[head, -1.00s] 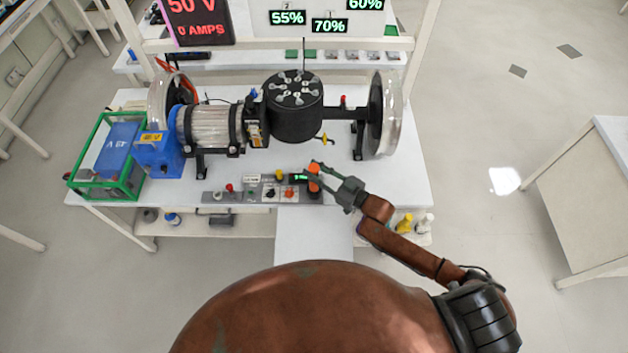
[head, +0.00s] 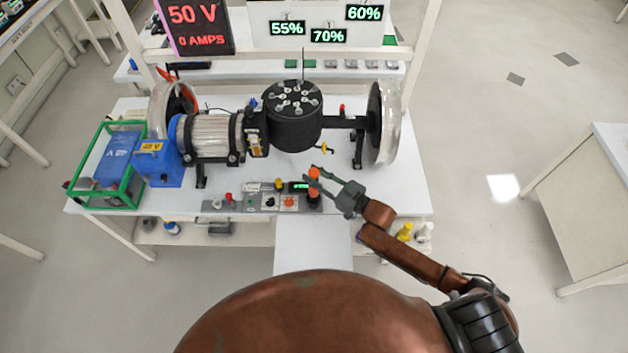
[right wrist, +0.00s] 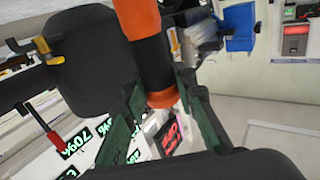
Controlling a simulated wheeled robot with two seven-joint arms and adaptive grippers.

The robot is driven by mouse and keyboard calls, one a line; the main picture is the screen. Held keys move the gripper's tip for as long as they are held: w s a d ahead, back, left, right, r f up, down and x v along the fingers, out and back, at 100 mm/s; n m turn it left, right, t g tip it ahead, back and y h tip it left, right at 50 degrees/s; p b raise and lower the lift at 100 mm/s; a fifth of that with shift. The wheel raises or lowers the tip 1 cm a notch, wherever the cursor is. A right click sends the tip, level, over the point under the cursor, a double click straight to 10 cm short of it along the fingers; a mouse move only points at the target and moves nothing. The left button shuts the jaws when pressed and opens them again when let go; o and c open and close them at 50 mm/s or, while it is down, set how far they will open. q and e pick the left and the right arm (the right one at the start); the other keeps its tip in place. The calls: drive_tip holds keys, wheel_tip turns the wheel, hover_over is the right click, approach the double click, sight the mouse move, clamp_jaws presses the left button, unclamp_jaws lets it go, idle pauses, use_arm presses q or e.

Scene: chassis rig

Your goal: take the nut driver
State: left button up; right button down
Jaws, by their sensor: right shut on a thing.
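The nut driver (head: 314,173) is an upright tool with an orange and black handle, at the right end of the grey control strip on the bench. My right gripper (head: 317,182) reaches it from the right and is shut on its handle. In the right wrist view the nut driver (right wrist: 151,62) runs between the green-padded fingers, its black middle between two orange parts. Its lower end is hard to make out in the head view. My left gripper is in neither view.
The grey control strip (head: 245,205) with knobs and buttons lies along the bench's front edge. Behind it stand a black drum (head: 292,125), a motor (head: 213,137) and a clear wheel (head: 390,125). A green-framed box (head: 112,165) is at left. The white bench (head: 405,185) is clear at right.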

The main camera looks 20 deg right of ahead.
wheel_tip(320, 180, up, 8)
drive_tip(key=shift+r+p, duration=0.15)
drive_tip(key=shift+p, duration=0.35)
wheel_tip(320, 180, up, 6)
drive_tip(key=p, duration=0.5)
drive_tip(key=shift+f, duration=0.25)
drive_tip(key=shift+a, duration=0.15)
